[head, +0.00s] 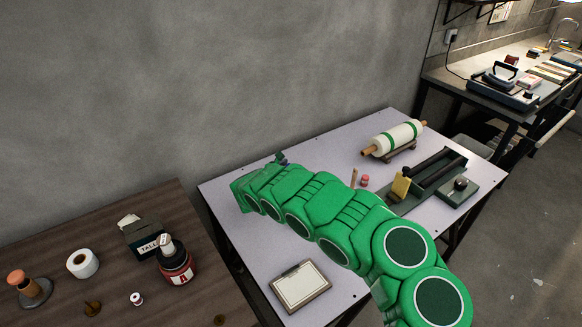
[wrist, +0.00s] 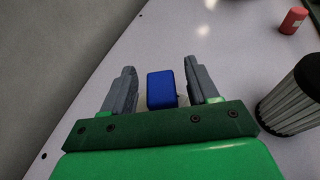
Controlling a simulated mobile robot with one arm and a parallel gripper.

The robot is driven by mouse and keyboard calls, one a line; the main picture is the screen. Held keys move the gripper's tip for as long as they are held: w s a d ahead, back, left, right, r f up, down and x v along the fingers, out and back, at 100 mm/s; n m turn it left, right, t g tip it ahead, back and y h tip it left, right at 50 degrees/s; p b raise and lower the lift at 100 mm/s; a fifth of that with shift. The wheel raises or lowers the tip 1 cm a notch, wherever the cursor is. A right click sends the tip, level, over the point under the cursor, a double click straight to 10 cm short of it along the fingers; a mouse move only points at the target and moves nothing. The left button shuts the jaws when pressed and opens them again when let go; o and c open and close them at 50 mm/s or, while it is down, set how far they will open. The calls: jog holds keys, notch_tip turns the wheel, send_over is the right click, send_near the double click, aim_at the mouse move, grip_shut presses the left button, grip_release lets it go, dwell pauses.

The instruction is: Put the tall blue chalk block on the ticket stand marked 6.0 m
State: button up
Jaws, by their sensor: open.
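The blue chalk block (wrist: 161,89) stands on the pale table (wrist: 222,80) in the wrist view. It is between the two fingers of my gripper (wrist: 160,70), with a gap on each side. The gap on the right is narrower. My gripper is open. In the head view my green arm reaches across the table (head: 238,215) to its far left corner, where the block cannot be made out. No stand with a readable 6.0 m mark shows in either view.
A dark ribbed cylinder (wrist: 295,95) stands right of my gripper, with a pink cylinder (wrist: 293,20) beyond. The paper roll (head: 398,138) and dark tray (head: 430,178) lie at the table's right, a framed pale board (head: 300,286) at the front. A wall (head: 120,90) runs close behind.

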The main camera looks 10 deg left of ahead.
jog(key=v, duration=1.1)
